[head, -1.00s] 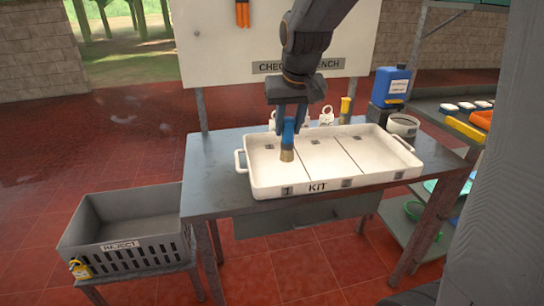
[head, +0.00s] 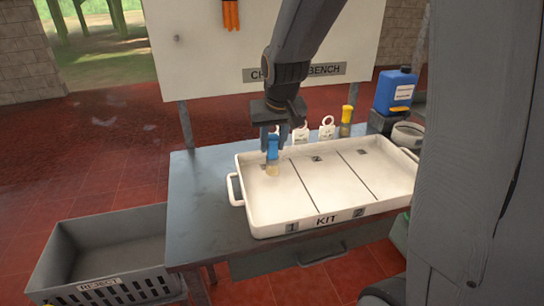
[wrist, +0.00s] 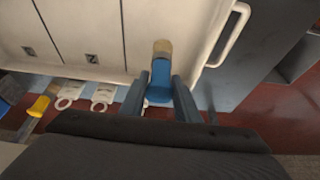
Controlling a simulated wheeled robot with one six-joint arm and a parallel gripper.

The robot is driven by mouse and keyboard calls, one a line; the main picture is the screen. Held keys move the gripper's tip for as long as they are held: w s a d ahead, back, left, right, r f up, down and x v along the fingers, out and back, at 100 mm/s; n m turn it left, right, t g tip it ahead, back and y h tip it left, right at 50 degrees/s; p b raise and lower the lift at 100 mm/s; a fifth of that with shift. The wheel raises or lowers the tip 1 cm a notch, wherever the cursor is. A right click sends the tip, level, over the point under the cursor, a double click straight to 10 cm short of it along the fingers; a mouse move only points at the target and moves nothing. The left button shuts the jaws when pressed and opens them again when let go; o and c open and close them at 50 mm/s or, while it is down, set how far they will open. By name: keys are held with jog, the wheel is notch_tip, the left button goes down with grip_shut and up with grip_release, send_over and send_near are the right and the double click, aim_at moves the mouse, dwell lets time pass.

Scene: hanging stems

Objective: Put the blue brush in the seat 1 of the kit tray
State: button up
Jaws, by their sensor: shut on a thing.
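The blue brush (head: 272,148) has a blue handle and tan bristles that point down. My gripper (head: 274,140) is shut on its handle and holds it upright over the leftmost compartment of the white kit tray (head: 262,224). That compartment is seat 1, marked "1" on the front wall. I cannot tell whether the bristles touch the tray floor.
White ring-topped tags (head: 327,128) and a yellow-topped brush (head: 347,120) stand behind the tray. A blue jug (head: 395,92) is at the back right. A grey reject crate (head: 75,262) stands at the left. The bench (head: 195,200) is bare left of the tray.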

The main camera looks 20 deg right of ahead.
aim_at(274, 149)
jog(key=shift+f+p, duration=0.3)
jog(key=shift+f, duration=1.7)
jog(key=o, duration=1.1)
jog(key=shift+f, duration=0.1)
jog(key=shift+c, duration=0.2)
jog(key=shift+s+r, duration=0.2)
jog(key=shift+r, duration=0.45)
jog(key=b+v, duration=0.1)
jog(key=v, duration=1)
jog(key=shift+s, duration=0.1)
